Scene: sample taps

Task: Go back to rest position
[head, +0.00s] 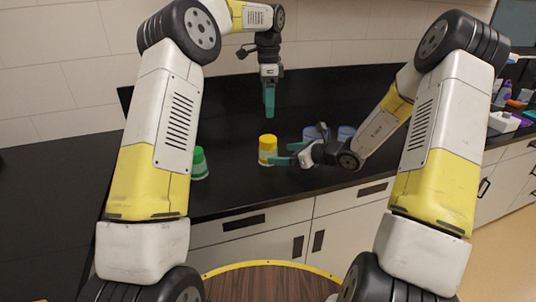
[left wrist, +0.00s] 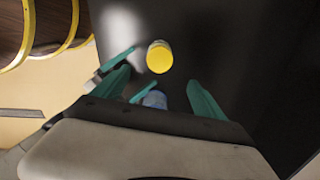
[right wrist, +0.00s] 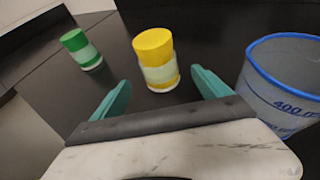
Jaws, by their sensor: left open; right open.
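My left gripper (head: 269,114) is open and empty, pointing down above the black counter behind the yellow-lidded jar (head: 267,150). In the left wrist view the jar's yellow top (left wrist: 159,57) shows ahead of its open fingers. My right gripper (head: 282,154) is low over the counter, open, its fingers pointing left toward that jar. In the right wrist view the jar (right wrist: 157,60) stands upright just ahead of and between the open fingers (right wrist: 160,77). I cannot tell whether a fingertip touches it.
A green-lidded jar (head: 199,164) stands to the left near the counter's (head: 240,193) front edge. Blue-rimmed beakers (head: 345,132) stand behind my right gripper; one beaker (right wrist: 285,85) is close in the right wrist view. The counter's left part is clear.

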